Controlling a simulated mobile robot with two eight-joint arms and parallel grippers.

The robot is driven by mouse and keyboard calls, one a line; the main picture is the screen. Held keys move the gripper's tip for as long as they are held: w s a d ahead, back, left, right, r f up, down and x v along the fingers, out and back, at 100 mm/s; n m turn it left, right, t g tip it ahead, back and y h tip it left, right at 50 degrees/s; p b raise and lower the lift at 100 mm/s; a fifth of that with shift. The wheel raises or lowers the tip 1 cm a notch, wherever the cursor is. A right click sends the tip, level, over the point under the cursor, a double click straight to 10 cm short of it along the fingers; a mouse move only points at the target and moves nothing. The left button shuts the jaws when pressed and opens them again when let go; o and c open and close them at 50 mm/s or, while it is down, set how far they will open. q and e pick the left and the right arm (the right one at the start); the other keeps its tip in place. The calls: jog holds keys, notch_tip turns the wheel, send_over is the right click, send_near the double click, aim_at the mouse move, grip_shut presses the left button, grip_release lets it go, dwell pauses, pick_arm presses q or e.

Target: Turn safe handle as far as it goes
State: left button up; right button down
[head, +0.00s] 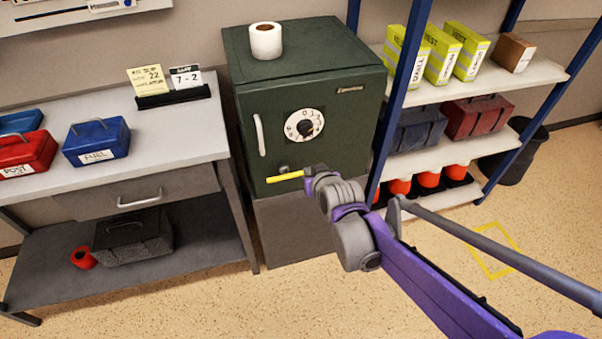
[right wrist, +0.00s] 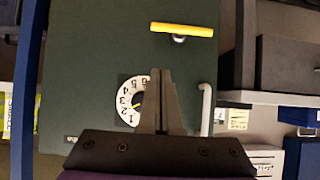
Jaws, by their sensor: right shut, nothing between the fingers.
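The dark green safe (head: 350,110) stands on a grey base with its door facing me. A yellow lever handle (head: 285,177) lies nearly level, low on the door. It also shows in the right wrist view (right wrist: 182,29), with a silver hub beside its middle. A white number dial (head: 304,125) and a pale upright bar (head: 260,135) are higher on the door. My right gripper (head: 308,176) is shut and empty, at the lever's right end in the head view. In the wrist view its fingertips (right wrist: 160,71) are apart from the lever and overlap the dial's edge. My left gripper is out of view.
A paper roll (head: 265,41) stands on the safe. A workbench (head: 190,128) with blue and red boxes is to the left. A blue-framed shelf (head: 495,146) with boxes stands close on the right. The floor in front is clear.

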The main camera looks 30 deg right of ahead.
jog(key=b, duration=0.2)
send_over(301, 173)
jog(key=s+a, duration=0.1)
jog(key=s, duration=0.2)
notch_tip(301, 173, down, 5)
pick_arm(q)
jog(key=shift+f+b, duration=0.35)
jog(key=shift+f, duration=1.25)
pick_arm(e)
jog(key=shift+w+f, duration=0.3)
jog(key=shift+f, duration=0.7)
jog(key=shift+w+f, duration=0.3)
jog(key=shift+f, duration=0.65)
